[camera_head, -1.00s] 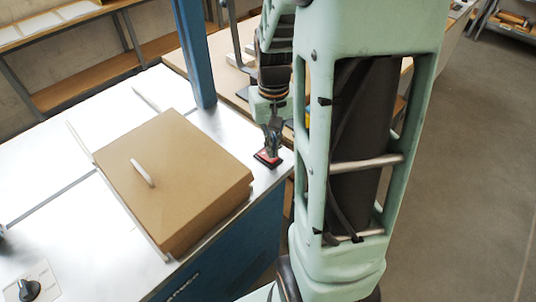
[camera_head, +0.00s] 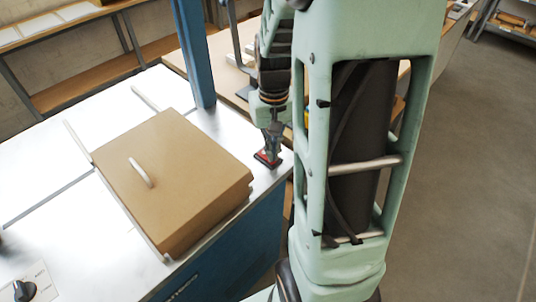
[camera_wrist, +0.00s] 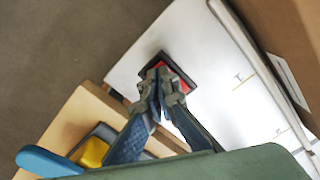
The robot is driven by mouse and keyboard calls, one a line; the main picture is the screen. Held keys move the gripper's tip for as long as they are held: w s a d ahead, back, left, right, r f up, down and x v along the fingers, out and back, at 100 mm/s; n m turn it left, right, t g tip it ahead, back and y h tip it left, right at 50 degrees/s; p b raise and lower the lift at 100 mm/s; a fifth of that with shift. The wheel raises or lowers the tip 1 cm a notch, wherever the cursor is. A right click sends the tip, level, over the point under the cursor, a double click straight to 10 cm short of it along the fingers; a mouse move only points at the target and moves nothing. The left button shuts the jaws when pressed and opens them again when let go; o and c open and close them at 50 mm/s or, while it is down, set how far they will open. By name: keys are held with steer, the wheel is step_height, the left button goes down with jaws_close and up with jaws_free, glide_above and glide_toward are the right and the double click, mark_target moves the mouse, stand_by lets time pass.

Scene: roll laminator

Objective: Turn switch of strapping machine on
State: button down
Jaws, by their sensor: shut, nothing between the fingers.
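The strapping machine (camera_head: 75,110) has a bright metal top and a blue body. Its switch (camera_head: 267,162), a red rocker in a black frame, sits on the top near the right corner. My gripper (camera_head: 270,152) points down at the switch, its fingers shut and empty. In the wrist view the fingertips (camera_wrist: 162,78) overlap the switch (camera_wrist: 186,76) and hide part of the red rocker. I cannot tell whether they touch it or hover just above, nor which way the rocker is tilted.
A closed cardboard box (camera_head: 175,180) with a light handle lies on the machine top, left of my gripper. A blue post (camera_head: 194,55) rises behind the switch. A black dial (camera_head: 26,291) is at the lower left. A wooden table (camera_head: 215,48) stands behind.

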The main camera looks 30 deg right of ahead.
step_height(320, 180, up, 7)
steer(key=p, duration=0.5)
steer(key=shift+p, duration=0.35)
stand_by(0.5)
